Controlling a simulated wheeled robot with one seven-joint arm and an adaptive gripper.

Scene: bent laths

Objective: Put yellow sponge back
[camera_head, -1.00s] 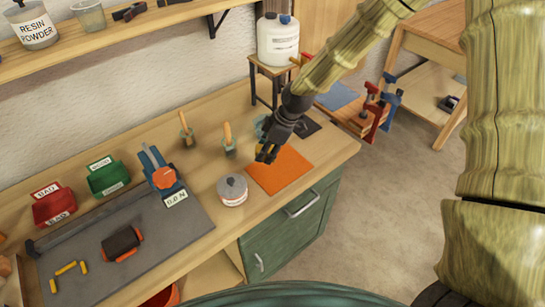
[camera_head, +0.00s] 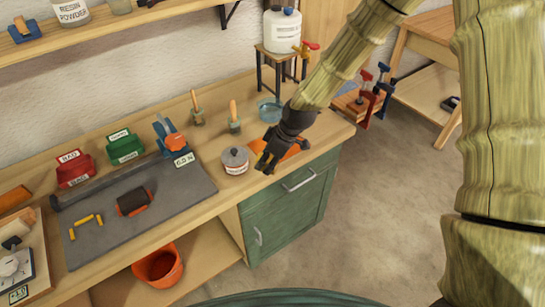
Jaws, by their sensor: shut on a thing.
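My gripper (camera_head: 265,164) is shut, its dark fingers pointing down over the front left part of the orange mat (camera_head: 294,152), just right of the grey-lidded pot. What it holds is mostly hidden by the fingers. I take it to be the yellow sponge, but no clear yellow face shows now. No other yellow sponge can be made out on the bench. I cannot tell whether the gripper touches the mat.
The lidded pot (camera_head: 235,161) stands close left of my gripper. A blue glass dish (camera_head: 270,110) and a tap container (camera_head: 283,32) on a stand are behind. Brushes stand upright further left. A grey mat (camera_head: 180,199) holds a dark roller (camera_head: 134,202) and small yellow pieces.

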